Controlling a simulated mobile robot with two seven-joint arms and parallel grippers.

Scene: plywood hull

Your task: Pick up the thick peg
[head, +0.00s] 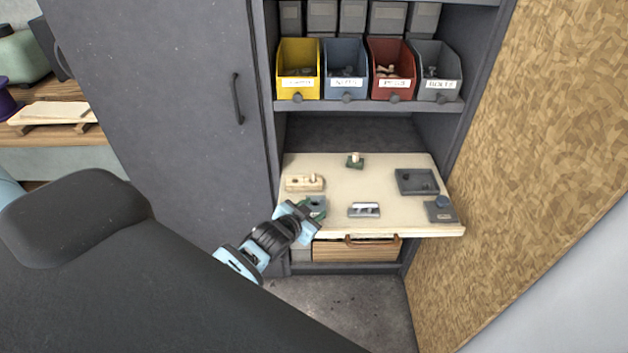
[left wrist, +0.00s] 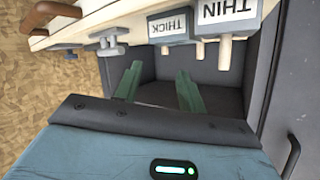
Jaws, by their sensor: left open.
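In the head view my left gripper (head: 314,211) is open at the front left edge of the pull-out shelf, partly covering a small grey block. In the left wrist view its two green fingers (left wrist: 157,88) are apart with nothing between them. That view is turned over. It shows a grey block labelled THICK (left wrist: 171,27) and one labelled THIN (left wrist: 226,14), with pale pegs (left wrist: 224,52) beyond them. In the head view a pale peg (head: 313,178) stands on a wooden block, and another (head: 355,157) on a dark green block. Which is thicker I cannot tell. My right gripper is not in view.
The pale shelf (head: 380,223) also holds a metal piece (head: 364,210), a dark tray (head: 417,182) and a dark block with a round knob (head: 440,208). Labelled bins (head: 298,84) stand above. A cabinet door (head: 180,110) is left, a chipboard panel (head: 530,150) right.

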